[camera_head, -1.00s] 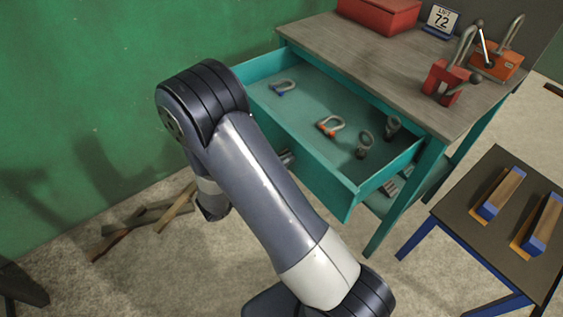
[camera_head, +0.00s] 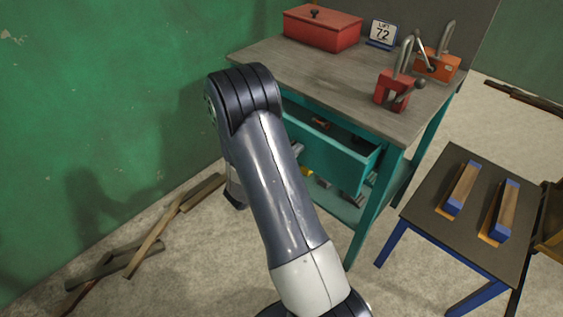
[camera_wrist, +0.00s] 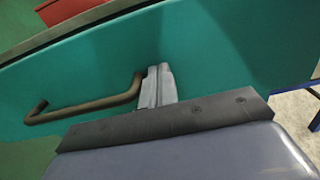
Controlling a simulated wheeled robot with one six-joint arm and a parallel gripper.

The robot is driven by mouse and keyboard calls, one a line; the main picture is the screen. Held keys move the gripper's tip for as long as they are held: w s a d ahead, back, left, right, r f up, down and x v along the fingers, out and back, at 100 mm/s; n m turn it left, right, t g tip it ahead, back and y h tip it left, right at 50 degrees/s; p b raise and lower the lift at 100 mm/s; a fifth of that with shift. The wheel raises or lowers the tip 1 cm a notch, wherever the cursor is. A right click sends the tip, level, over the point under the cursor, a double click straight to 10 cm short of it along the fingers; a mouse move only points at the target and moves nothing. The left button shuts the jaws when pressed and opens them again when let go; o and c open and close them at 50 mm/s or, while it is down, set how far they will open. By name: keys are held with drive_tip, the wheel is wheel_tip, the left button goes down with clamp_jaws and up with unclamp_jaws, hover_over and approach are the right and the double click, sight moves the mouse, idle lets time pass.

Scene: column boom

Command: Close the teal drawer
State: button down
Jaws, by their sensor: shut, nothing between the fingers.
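The teal drawer (camera_head: 334,150) is part of a teal workbench with a grey-brown top (camera_head: 330,78). In the wrist view the drawer front (camera_wrist: 215,50) fills most of the picture, with a brown bar handle (camera_wrist: 88,106) at the left. My gripper (camera_wrist: 158,72) is shut and empty, its fingertips at the drawer front just right of the handle. They look to be touching the front. My gripper is hidden behind my arm in the head view.
A small table (camera_head: 440,215) with two blue-ended blocks stands at the right. Loose wood (camera_head: 150,235) lies on the floor by the green wall.

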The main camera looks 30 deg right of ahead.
drive_tip(key=b+x, duration=0.1)
drive_tip(key=x, duration=0.9)
drive_tip(key=shift+d+f+b, duration=0.15)
drive_tip(key=shift+d+b, duration=0.15)
drive_tip(key=shift+b, duration=0.1)
drive_tip(key=shift+w+d, duration=0.25)
drive_tip(key=shift+d, duration=0.2)
drive_tip(key=shift+d+r, duration=0.1)
drive_tip(key=shift+r, duration=0.15)
drive_tip(key=shift+a+f, duration=0.15)
drive_tip(key=shift+a, duration=0.2)
drive_tip(key=v, duration=1.3)
drive_tip(key=shift+s+a, duration=0.2)
drive_tip(key=shift+a, duration=0.1)
drive_tip(key=shift+d, duration=0.1)
drive_tip(key=x, duration=1.3)
drive_tip(key=shift+w, duration=0.1)
